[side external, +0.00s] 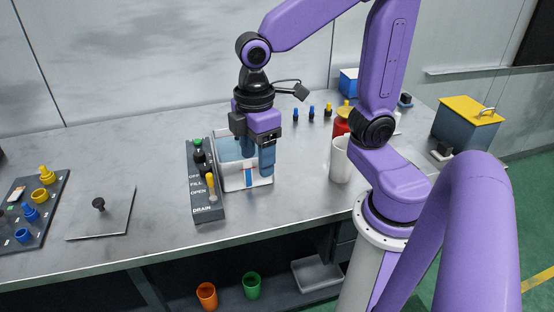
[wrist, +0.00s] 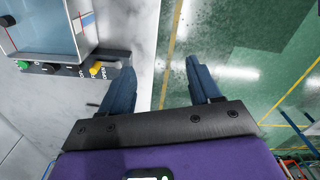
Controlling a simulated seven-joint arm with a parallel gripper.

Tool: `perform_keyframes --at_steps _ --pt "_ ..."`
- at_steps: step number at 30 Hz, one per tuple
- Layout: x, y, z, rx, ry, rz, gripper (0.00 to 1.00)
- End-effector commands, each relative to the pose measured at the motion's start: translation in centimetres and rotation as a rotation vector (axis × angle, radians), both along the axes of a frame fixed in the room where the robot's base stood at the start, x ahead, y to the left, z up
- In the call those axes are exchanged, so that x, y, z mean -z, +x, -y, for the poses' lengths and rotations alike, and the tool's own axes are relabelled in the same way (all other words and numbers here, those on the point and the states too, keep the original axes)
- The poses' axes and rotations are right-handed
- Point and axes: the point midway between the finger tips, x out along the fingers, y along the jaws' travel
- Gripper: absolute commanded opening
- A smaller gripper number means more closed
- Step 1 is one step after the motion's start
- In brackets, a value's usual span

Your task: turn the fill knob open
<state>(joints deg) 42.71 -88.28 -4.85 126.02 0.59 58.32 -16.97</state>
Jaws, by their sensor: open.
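A dark control panel (side external: 207,212) stands along the left side of the tank, with OFF, FILL, OPEN and DRAIN printed on it. It carries a green-topped knob (side external: 198,143) at the back and a yellow knob (side external: 210,181) nearer the front, close to the FILL and OPEN labels. The wrist view shows the green knob (wrist: 24,65), a black knob (wrist: 50,68) and the yellow knob (wrist: 96,68) in a row. I cannot tell for certain which is the fill knob. My gripper (side external: 258,163) is open and empty, pointing down at the tank's right side, apart from the knobs.
The clear-walled tank (side external: 258,183) holds blue water. A white cup (side external: 341,160) and a red container (side external: 342,127) stand to its right. A plate with a black knob (side external: 98,204) and a peg board (side external: 45,222) lie left. The table between is bare.

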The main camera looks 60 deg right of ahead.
Motion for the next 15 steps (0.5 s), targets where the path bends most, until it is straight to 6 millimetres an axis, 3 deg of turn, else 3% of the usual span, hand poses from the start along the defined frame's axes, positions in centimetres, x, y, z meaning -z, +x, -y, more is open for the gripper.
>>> perform_keyframes --at_steps 6,15 --pt "0.5 -2.7 0.4 0.001 0.003 0.004 0.62" --pt "0.7 -4.0 0.7 0.005 0.005 0.006 0.62"
